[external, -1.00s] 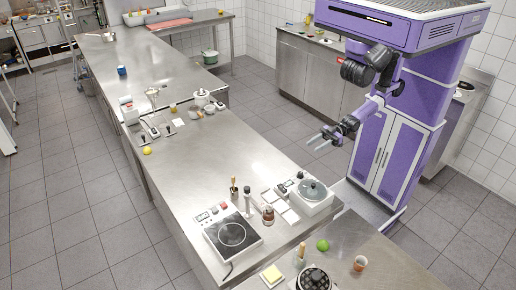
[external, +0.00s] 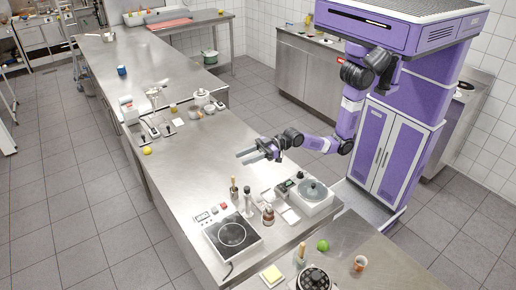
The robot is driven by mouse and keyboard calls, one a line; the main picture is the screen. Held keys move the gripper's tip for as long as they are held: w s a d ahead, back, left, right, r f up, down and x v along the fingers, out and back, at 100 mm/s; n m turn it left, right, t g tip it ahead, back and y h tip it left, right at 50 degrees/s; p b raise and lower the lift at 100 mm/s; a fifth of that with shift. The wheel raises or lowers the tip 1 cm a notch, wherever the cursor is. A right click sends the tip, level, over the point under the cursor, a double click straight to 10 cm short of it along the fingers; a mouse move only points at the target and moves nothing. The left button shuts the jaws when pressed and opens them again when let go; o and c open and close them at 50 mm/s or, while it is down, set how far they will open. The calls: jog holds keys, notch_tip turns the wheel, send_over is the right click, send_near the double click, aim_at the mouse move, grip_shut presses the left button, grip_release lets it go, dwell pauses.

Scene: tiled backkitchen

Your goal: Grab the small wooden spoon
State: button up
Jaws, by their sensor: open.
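My gripper (external: 248,155) is above the long steel counter (external: 200,153), with its two fingers pointing left, apart and empty. No spoon can be made out with certainty. A thin wooden handle (external: 233,182) stands upright in a small dark holder (external: 234,194) behind the hot plate, in front of and a little left of my gripper in the picture. It may be the small wooden spoon, but its head is hidden. Another wooden-handled item (external: 302,247) stands in a pale holder on the near counter; its kind is too small to tell.
Close to the handle are a hot plate (external: 232,234), a dark upright tool (external: 248,199), a red-brown jar (external: 268,215) and a white cooker with a lidded pan (external: 313,191). Several containers stand farther back. The counter's middle is clear.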

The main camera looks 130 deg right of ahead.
aim_at(234, 187)
jog(key=shift+w+a+f+n+g+y+p, duration=0.2)
jog(key=shift+w+f+g, duration=0.35)
jog(key=shift+w+f, duration=1)
jog(key=shift+w+a+f+n+g+y+p, duration=0.2)
jog(key=shift+w+f+g, duration=0.3)
jog(key=shift+w+f, duration=1)
jog(key=shift+w+a+f+n+g+y+p, duration=0.1)
jog(key=shift+w+a+f+g+y+p, duration=0.3)
jog(key=shift+w+f, duration=1.15)
jog(key=shift+w+d+r, duration=0.2)
jog(key=shift+w+r, duration=0.15)
jog(key=shift+r, duration=0.1)
grip_shut()
